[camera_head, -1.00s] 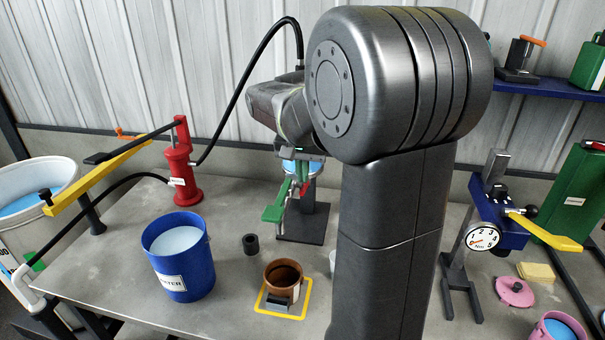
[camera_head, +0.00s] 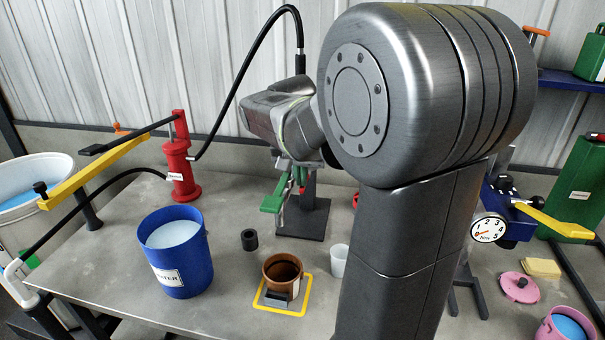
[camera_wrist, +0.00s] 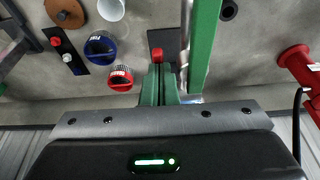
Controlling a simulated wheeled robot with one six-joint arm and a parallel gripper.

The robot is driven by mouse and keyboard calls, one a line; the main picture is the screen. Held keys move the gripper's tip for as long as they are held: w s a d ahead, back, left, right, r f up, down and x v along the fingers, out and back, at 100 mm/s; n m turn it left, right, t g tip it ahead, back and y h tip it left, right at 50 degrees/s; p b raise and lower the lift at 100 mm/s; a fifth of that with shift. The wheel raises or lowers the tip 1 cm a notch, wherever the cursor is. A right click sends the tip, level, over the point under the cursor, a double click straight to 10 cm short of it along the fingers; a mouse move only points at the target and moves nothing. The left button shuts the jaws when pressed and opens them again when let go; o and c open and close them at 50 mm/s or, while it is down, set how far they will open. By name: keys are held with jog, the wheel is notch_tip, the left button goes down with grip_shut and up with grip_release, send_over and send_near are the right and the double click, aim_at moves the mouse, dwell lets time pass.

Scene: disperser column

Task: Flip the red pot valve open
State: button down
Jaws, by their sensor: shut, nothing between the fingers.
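My gripper (camera_head: 298,178) is shut, with its green fingers together in the wrist view (camera_wrist: 158,72). It is at the dark-based stand (camera_head: 302,222) behind the brown pot. A small red piece (camera_wrist: 156,54) lies just past the fingertips in the wrist view; I cannot tell if they touch. A long green bar (camera_wrist: 204,40) runs close beside the fingers. A red labelled round vessel (camera_wrist: 120,78) stands left of the fingers, near a blue one (camera_wrist: 100,46). A red pump-like body (camera_head: 181,160) stands at the back left. I cannot tell which red part is the pot valve.
A blue bucket (camera_head: 150,262) of water, a black ring (camera_head: 250,240), a brown pot (camera_head: 270,270) on a yellow-outlined square and a white cup (camera_head: 339,262) stand on the bench. A gauge (camera_head: 489,230) is at right. My arm hides much of the middle.

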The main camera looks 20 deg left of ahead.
dwell(0.4)
jog(key=shift+d+r+p, duration=0.1)
jog(key=shift+r+p, duration=1.1)
notch_tip(320, 180, up, 3)
jog(key=p, duration=0.3)
jog(key=shift+w+r, duration=0.1)
jog(key=shift+r, duration=0.1)
jog(key=s+b+v, duration=0.1)
jog(key=v, duration=0.8)
jog(key=shift+s+b, duration=0.35)
jog(key=shift+d, duration=0.1)
jog(key=x, duration=0.4)
jog(key=w+p+x, duration=0.1)
jog(key=x, duration=0.4)
jog(key=shift+w, duration=0.15)
jog(key=f+b, duration=0.2)
jog(key=f, duration=0.1)
jog(key=shift+a+f, duration=0.2)
jog(key=shift+f, duration=0.05)
jog(key=shift+b+x, duration=0.9)
jog(key=shift+b, duration=0.1)
